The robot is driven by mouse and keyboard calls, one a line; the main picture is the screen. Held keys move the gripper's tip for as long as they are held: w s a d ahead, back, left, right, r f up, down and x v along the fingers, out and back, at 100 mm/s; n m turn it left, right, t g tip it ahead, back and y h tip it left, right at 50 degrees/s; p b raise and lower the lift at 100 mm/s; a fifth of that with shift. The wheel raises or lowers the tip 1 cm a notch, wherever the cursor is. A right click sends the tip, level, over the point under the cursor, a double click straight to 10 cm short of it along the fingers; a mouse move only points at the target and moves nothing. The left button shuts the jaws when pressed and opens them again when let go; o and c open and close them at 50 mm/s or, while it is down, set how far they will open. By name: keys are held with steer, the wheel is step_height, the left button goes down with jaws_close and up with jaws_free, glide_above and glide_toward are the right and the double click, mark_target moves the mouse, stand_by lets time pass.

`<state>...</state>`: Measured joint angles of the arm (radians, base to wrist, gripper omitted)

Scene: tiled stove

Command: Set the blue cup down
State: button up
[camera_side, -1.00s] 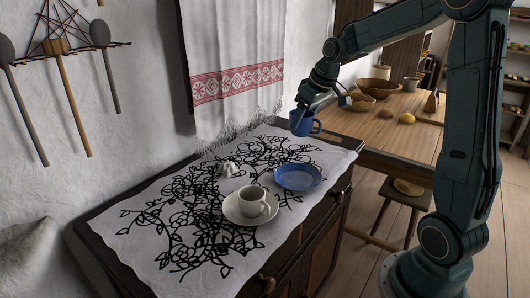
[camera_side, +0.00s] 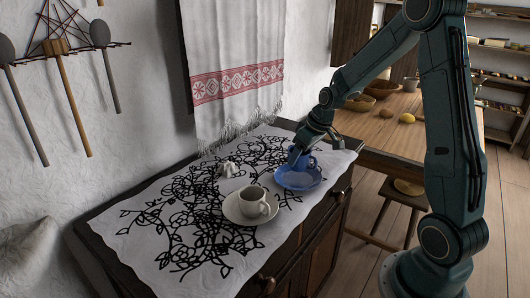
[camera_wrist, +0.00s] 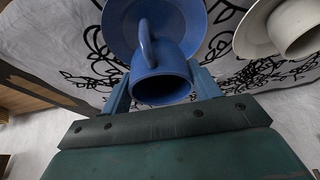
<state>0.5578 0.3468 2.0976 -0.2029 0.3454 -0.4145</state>
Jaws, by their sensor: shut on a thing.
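The blue cup (camera_side: 301,161) is upright at the blue saucer (camera_side: 298,180), over its far part in the side view; I cannot tell whether it touches. In the wrist view the blue cup (camera_wrist: 160,78) sits between my two fingers, its handle toward the top, with the blue saucer (camera_wrist: 118,32) behind it. My gripper (camera_side: 308,150) is shut on the cup from above; it also shows in the wrist view (camera_wrist: 163,90).
A white cup (camera_side: 252,202) stands on a white saucer (camera_side: 235,211) near the blue saucer. A small grey-white object (camera_side: 228,168) lies on the patterned cloth (camera_side: 165,225). A hanging towel (camera_side: 238,70) is behind. The cloth's left part is free.

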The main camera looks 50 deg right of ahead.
mark_target(300, 164)
steer(key=shift+f, duration=1.95)
steer(key=shift+f, duration=0.15)
steer(key=o, duration=1)
steer(key=shift+v, duration=6.15)
steer(key=shift+a, duration=0.1)
